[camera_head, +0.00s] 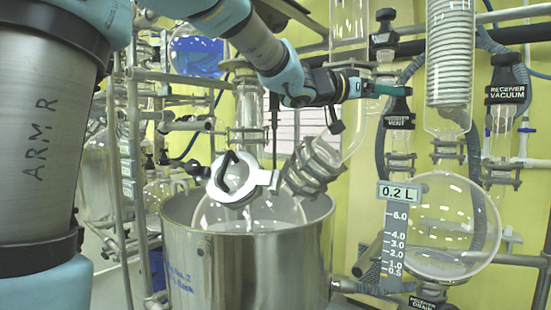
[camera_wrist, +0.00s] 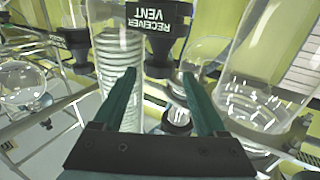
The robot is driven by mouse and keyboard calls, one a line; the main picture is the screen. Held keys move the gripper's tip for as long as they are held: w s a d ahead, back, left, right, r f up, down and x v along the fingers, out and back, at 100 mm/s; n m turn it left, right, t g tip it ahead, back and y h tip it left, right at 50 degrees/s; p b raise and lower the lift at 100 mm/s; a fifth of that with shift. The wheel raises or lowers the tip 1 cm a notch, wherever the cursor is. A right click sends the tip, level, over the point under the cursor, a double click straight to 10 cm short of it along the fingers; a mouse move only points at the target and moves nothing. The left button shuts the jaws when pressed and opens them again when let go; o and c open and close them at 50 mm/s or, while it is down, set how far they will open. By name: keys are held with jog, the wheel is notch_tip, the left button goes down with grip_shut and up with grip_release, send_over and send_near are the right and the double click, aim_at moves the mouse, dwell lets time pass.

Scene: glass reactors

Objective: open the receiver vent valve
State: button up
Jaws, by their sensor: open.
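The receiver vent valve (camera_head: 399,108) is a black handle with a "RECEIVER VENT" label, on a glass tube at the right of the head view. In the wrist view its label (camera_wrist: 158,18) reads upside down at the top, with the black handle part (camera_wrist: 160,58) below it. My gripper (camera_head: 403,90) reaches in from the left at the top of the valve. Its two green fingers (camera_wrist: 159,74) are open, and the handle part shows in the gap between the tips. I cannot tell whether either finger touches it.
The receiver vacuum valve (camera_head: 506,92) is to the right. A glass coil condenser (camera_head: 450,60) stands between the two valves. A round glass receiver (camera_head: 445,228) hangs below. A steel vessel (camera_head: 245,270) and metal rails crowd the left and middle.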

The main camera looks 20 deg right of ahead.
jog(key=w+a+f+n+t+y, duration=0.3)
jog(key=w+a+f, duration=0.4)
jog(key=a, duration=0.3)
jog(key=w+a+f+n+t+y, duration=0.4)
jog(key=w+a+f, duration=0.3)
jog(key=a, duration=0.3)
jog(key=shift+w+f+n+t+b, duration=0.3)
jog(key=shift+w+n+t, duration=0.2)
jog(key=shift+w+t, duration=0.3)
jog(key=shift+w, duration=0.15)
